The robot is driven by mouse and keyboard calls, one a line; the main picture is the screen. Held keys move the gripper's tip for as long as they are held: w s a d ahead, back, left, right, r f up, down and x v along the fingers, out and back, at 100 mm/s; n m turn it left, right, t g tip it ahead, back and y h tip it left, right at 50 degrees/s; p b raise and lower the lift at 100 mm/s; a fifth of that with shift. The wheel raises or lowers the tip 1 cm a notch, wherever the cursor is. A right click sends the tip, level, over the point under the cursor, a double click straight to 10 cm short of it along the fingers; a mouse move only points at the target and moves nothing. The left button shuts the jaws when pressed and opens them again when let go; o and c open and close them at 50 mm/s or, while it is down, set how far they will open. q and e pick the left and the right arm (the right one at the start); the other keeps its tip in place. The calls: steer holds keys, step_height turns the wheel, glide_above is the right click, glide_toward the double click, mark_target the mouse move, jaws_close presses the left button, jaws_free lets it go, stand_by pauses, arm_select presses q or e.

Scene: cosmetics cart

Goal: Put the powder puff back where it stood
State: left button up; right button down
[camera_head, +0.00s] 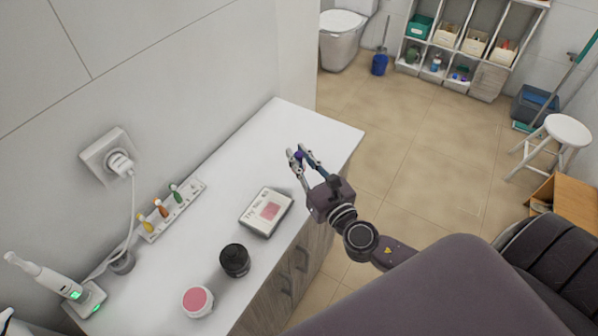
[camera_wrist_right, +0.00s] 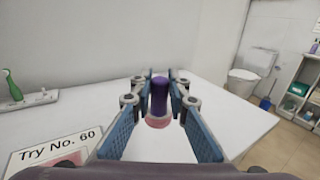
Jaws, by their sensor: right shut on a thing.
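The powder puff (camera_wrist_right: 159,100) has a purple handle and a pink underside. It is upright between the fingers of my right gripper (camera_wrist_right: 160,95), which is shut on its handle. In the head view, my right gripper (camera_head: 302,158) is above the far right part of the white counter top, and a bit of the purple handle (camera_head: 299,155) shows between its fingertips. A white strip holder (camera_head: 172,212) by the wall carries a yellow, an orange and a green piece; its far right end carries no coloured piece. My left gripper is not in view.
A box marked "Try No. 60" (camera_head: 266,212), a dark jar (camera_head: 235,261) and a pink-topped jar (camera_head: 198,301) stand on the counter (camera_head: 290,119). An electric toothbrush (camera_head: 45,278) stands on its charger at left, its cord at the wall socket. The counter's far end is clear.

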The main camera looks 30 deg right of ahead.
steer(key=shift+f, duration=0.4)
steer(key=shift+f+b, duration=0.75)
steer(key=shift+f, duration=1.15)
steer(key=shift+f, duration=0.15)
steer(key=c, duration=1.8)
jaws_free()
steer(key=shift+c, duration=0.2)
